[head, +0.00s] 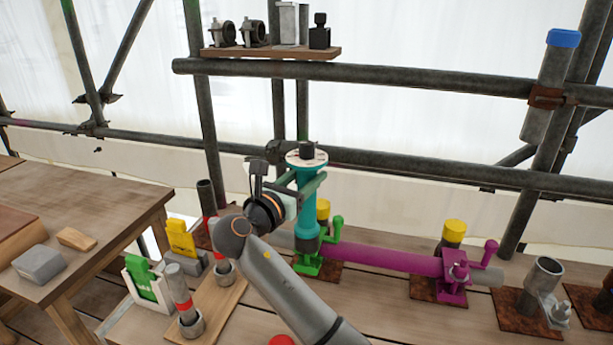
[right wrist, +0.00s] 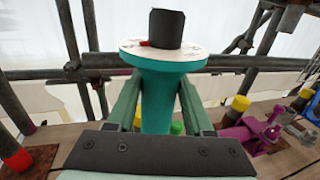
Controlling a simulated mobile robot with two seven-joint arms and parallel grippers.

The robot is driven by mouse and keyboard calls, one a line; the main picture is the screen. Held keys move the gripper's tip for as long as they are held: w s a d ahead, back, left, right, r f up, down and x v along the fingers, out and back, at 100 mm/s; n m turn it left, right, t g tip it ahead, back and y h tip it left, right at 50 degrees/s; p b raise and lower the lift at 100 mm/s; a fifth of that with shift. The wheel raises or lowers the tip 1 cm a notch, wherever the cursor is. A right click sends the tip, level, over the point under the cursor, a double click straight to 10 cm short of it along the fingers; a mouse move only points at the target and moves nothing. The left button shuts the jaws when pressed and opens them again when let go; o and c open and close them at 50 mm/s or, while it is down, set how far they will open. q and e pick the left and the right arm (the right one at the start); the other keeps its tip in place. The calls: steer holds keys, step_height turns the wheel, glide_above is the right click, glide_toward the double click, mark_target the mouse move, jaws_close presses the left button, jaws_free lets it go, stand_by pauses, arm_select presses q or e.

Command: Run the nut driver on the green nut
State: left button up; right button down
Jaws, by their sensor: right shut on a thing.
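The teal nut driver (head: 306,210) stands upright, with a white dial disc (head: 307,158) and a black knob on top. My right gripper (head: 308,187) is shut around its body, below the disc. In the right wrist view the teal body (right wrist: 158,102) sits between the two green fingers. The driver's dark lower end (head: 306,242) is over the green clamp (head: 318,262) on the left part of the tube. The green nut is hidden by the driver, so I cannot tell whether the socket is seated on it. My left gripper is not in view.
A purple clamp (head: 453,272) holds the purple tube (head: 388,257) to the right. Yellow-capped posts (head: 453,232) stand behind. Scaffold rails (head: 430,168) cross behind the driver. A wooden table (head: 90,226) stands at left; green and yellow holders (head: 148,287) are near my arm.

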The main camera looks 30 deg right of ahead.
steer(key=shift+s+f, duration=0.1)
steer(key=shift+f, duration=0.35)
stand_by(1.1)
